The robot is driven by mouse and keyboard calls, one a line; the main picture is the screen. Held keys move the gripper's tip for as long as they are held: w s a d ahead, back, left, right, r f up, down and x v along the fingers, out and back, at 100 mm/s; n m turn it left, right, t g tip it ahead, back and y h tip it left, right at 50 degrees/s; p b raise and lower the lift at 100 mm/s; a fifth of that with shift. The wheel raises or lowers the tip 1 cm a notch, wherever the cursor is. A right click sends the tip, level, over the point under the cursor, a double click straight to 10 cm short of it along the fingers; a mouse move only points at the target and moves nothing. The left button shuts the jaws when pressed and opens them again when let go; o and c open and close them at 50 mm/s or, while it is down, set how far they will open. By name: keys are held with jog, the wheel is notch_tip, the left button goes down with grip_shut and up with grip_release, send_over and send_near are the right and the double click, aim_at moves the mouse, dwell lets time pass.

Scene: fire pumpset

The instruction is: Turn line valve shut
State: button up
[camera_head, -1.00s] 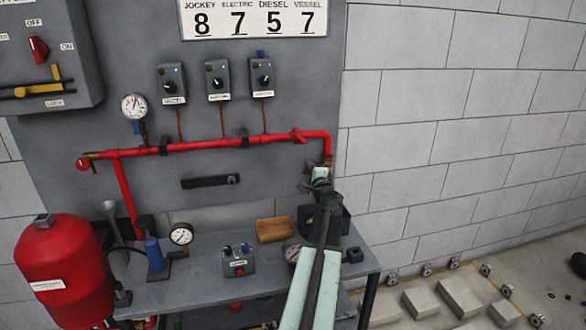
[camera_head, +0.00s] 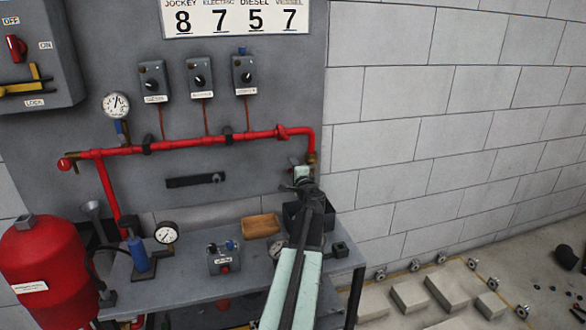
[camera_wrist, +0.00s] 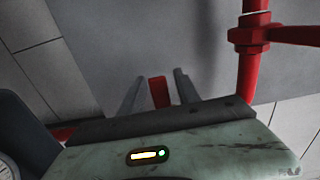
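The red pipe (camera_head: 200,142) runs across the grey panel and bends down at its right end to a brass fitting (camera_head: 311,157). My gripper (camera_head: 302,175) is just below that end, in front of the panel. In the wrist view my gripper (camera_wrist: 158,85) is open, with its two dark fingers apart. A red piece (camera_wrist: 159,92), possibly the line valve's handle, shows between them, with no clear contact. The red pipe and its joint (camera_wrist: 249,36) stand to the right of the fingers. The valve body is largely hidden by my gripper in the head view.
A red tank (camera_head: 45,270) stands left. A dark open box (camera_head: 318,222) lies behind my arm. Blocks (camera_head: 450,291) lie on the floor right.

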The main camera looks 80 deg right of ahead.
jog(key=shift+s, duration=0.1)
jog(key=v, duration=0.7)
jog(key=shift+s+a, duration=0.2)
jog(key=shift+a, duration=0.1)
